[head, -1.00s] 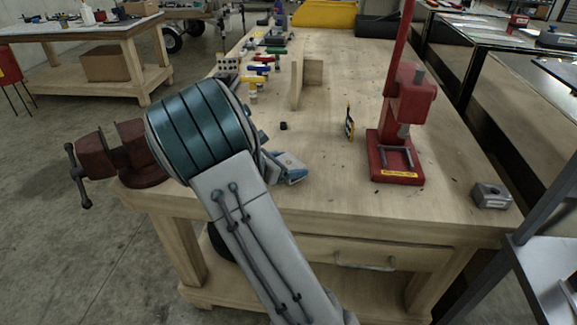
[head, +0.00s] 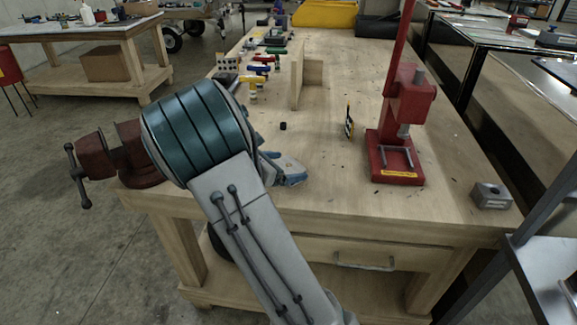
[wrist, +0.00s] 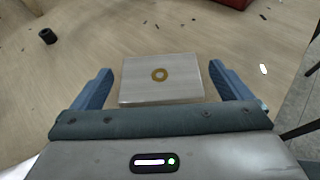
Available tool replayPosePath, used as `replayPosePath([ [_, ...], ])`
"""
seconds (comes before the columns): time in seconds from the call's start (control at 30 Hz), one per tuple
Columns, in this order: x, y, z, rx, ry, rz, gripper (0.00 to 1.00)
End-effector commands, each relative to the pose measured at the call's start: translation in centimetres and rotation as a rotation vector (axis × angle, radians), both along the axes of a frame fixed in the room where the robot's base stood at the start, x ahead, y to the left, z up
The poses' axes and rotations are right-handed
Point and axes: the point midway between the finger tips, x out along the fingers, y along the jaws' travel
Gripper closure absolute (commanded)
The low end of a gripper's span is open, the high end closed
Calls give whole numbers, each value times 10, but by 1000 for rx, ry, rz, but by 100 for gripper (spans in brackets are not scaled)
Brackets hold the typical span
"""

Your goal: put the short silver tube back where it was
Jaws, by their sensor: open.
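My gripper (wrist: 160,88) is open, its two blue fingers apart, low over the near part of the workbench. It also shows in the head view (head: 285,170), partly hidden behind my arm. A pale flat block (wrist: 135,87) with a brass-coloured ring on its face shows between the fingers in the wrist view; I cannot tell whether they touch it. A small bright, pale piece (wrist: 263,69) lies on the wood beyond the right finger. I cannot tell whether it is the short silver tube, and I make out no clear tube in either view.
A small black cylinder (head: 283,126) stands on the workbench (head: 330,205). A red press (head: 397,150) stands to the right, with a small upright yellow-black piece (head: 349,122) near it. A metal block (head: 490,195) is at the right corner and a vise (head: 125,155) at the left.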

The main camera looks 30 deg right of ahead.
Motion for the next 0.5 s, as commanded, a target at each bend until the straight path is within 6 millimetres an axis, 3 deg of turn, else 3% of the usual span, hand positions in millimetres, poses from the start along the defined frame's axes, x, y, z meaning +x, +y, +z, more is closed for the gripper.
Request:
replayPosePath([
  [0.3, -11, 64, 27, 2, -2, 5, 2],
  [0.5, -17, 89, 37, 1, -1, 2, 2],
])
